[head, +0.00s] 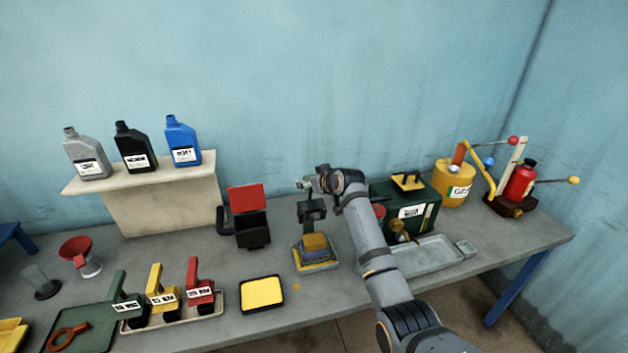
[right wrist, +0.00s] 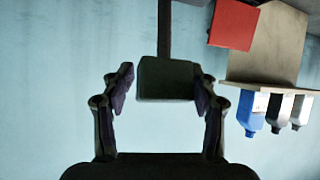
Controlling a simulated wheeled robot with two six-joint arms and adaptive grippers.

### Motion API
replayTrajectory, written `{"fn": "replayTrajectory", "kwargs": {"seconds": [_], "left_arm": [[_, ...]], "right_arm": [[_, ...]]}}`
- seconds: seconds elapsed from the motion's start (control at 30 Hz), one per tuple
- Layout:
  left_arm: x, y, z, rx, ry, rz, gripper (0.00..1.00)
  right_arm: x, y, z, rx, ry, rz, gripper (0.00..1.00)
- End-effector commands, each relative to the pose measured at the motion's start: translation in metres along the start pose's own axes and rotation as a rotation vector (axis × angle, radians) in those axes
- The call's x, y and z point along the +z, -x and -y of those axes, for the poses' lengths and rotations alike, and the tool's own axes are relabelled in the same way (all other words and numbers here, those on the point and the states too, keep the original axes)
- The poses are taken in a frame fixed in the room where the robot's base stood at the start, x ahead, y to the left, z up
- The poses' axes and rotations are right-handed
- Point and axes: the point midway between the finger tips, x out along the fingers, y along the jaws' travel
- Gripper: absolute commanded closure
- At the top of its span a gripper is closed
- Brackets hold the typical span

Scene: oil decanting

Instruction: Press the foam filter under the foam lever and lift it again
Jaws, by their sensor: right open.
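The foam filter, a yellow-orange block (head: 315,241), lies on a small tray (head: 318,266) near the middle of the table. Above it is a dark block on a thin stem, seemingly the foam lever's handle (head: 312,210). My right gripper (head: 308,186) is near the top of this handle and partly hidden by its own wrist. In the right wrist view the fingers (right wrist: 164,88) are open, with the dark handle (right wrist: 166,78) showing between them. I cannot tell its depth relative to the fingertips, and no grip shows. My left gripper is not in view.
A red-lidded black box (head: 250,215) stands left of the lever, and a yellow tray (head: 262,293) lies in front. A green canister (head: 412,212) and a metal tray (head: 435,255) are at right. Bottles stand on a raised shelf (head: 155,205) at left.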

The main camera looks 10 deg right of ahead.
Motion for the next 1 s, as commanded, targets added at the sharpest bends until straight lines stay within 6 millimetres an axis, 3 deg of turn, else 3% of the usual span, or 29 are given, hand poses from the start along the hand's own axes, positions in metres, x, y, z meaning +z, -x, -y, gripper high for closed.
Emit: {"fn": "replayTrajectory", "kwargs": {"seconds": [0.17, 0.4, 0.6, 1.0], "left_arm": [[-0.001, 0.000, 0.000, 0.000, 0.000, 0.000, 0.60], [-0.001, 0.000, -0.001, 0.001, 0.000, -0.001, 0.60], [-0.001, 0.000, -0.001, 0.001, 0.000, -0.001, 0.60], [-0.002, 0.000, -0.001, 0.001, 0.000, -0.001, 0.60]], "right_arm": [[0.001, 0.021, -0.001, 0.002, 0.000, -0.002, 0.41], [0.000, 0.076, -0.001, 0.003, 0.002, -0.004, 0.41], [0.000, 0.111, -0.002, 0.004, 0.001, -0.004, 0.41], [0.000, 0.121, -0.002, 0.002, 0.000, -0.003, 0.41]]}}
